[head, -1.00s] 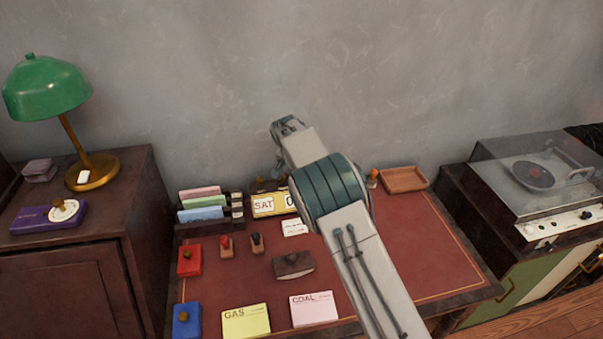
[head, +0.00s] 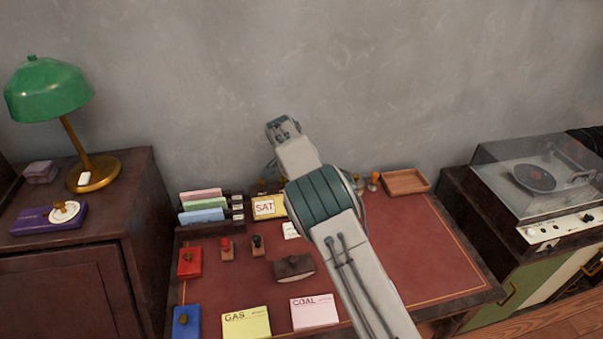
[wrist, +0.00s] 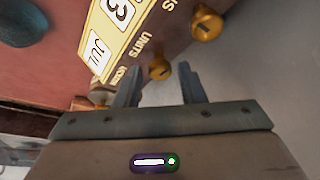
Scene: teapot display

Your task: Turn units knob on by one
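The yellow calendar (wrist: 112,35) shows in the wrist view at the upper left, tilted in the picture, with a 3 and JUL readable. The brass units knob (wrist: 160,67) sits beside the UNITS label. My gripper (wrist: 159,75) is open, with one fingertip on each side of the units knob in the picture; I cannot tell whether either touches it. My gripper's fingers are hidden there.
Another brass knob (wrist: 206,25) is at the upper right of the wrist view. A letter rack (head: 205,207) stands left of the calendar. Stamps, ink pads and bill pads lie on the red desk top (head: 425,245). A wooden tray (head: 405,182) is at the back right.

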